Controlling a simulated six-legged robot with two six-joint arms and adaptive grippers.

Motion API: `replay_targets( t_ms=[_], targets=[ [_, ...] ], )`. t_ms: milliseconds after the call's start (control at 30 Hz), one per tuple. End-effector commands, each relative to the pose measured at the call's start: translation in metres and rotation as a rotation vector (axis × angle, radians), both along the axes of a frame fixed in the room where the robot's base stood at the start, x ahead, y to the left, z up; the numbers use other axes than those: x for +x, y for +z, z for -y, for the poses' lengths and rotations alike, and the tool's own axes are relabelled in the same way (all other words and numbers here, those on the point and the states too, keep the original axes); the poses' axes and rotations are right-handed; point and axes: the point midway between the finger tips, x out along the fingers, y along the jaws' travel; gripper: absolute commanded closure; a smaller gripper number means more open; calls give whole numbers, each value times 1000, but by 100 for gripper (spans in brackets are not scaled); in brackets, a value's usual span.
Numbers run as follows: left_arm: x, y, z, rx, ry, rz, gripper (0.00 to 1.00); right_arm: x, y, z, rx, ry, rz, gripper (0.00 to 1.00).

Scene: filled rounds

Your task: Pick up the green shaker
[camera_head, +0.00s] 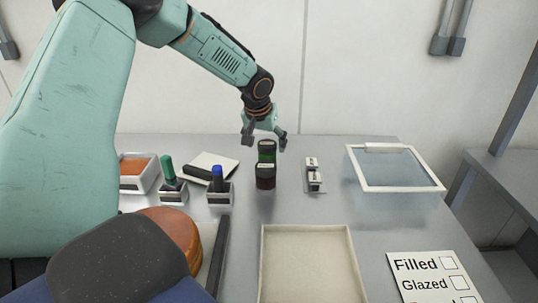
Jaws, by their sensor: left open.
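The gripper is open and holds nothing. My right gripper is not in view.
A beige tray (262,262) is in front, a clear-lidded box (437,187) at right, a checklist card (425,275) front right.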

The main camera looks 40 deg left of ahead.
Motion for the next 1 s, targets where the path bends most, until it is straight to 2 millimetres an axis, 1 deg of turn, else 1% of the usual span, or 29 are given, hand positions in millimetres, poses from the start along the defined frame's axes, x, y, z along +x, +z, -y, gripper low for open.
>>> replay_targets(
  t_ms=[33,100,233,533,1000],
  targets=[
    [3,-8,-2,1,1,-4,23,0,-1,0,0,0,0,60],
    [8,-16,-4,2,0,-4,23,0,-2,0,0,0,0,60],
    [13,-28,-4,2,-1,-3,23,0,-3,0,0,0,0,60],
    [16,-29,-3,0,-1,0,23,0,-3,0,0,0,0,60],
    [15,-29,-3,0,-2,-1,63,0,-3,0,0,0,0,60]
  ],
)
